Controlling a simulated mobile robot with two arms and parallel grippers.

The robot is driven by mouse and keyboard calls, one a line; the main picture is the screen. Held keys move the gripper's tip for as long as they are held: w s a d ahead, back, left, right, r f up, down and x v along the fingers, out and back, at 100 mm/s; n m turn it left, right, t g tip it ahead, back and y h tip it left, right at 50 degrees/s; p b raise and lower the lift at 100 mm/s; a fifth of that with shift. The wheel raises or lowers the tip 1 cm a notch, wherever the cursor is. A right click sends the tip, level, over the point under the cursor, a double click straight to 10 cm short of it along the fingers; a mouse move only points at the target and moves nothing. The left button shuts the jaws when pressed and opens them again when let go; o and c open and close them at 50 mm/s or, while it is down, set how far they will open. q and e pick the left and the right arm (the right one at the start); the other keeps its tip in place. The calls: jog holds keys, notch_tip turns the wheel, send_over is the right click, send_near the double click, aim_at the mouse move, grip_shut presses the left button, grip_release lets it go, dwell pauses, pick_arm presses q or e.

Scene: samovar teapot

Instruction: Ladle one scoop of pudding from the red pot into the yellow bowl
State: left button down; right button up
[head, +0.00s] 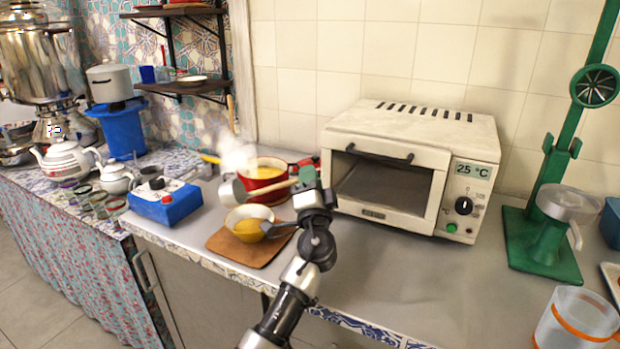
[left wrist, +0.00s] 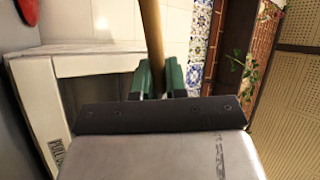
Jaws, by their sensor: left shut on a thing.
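The red pot (head: 262,192) stands on the counter with yellow pudding inside and pale steam above it. The yellow bowl (head: 247,234) sits upright on a brown wooden board (head: 262,252) in front of the pot. My left gripper (head: 307,177) is shut on the wooden handle of the ladle, which also shows between the green fingers in the left wrist view (left wrist: 152,40). The ladle's grey head (head: 231,192) is left of the pot, above and behind the bowl in the picture. Its contents and exact height are unclear. My right gripper is not in view.
A white toaster oven (head: 390,170) stands close to the right of my left gripper. A blue box with a red knob (head: 165,203) is left of the board. A green stand (head: 545,235) and a clear container (head: 577,322) are at the right. The counter before the oven is clear.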

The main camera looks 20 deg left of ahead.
aim_at(284, 183)
pick_arm(q)
jog(key=shift+r+p, duration=1.7)
jog(key=shift+p, duration=0.8)
jog(key=shift+a+r+p, duration=0.1)
jog(key=shift+r+p, duration=0.1)
jog(key=shift+p, duration=0.1)
jog(key=s+a+r+n+g+y+p, duration=0.2)
jog(key=s+a+r+n+g+p, duration=0.2)
jog(key=a+r+n+g+p, duration=0.4)
jog(key=a+r+n+p, duration=0.3)
jog(key=a+n+p, duration=0.3)
jog(key=n+p, duration=0.2)
jog(key=shift+r+n+p, duration=0.3)
jog(key=shift+n+p, duration=0.1)
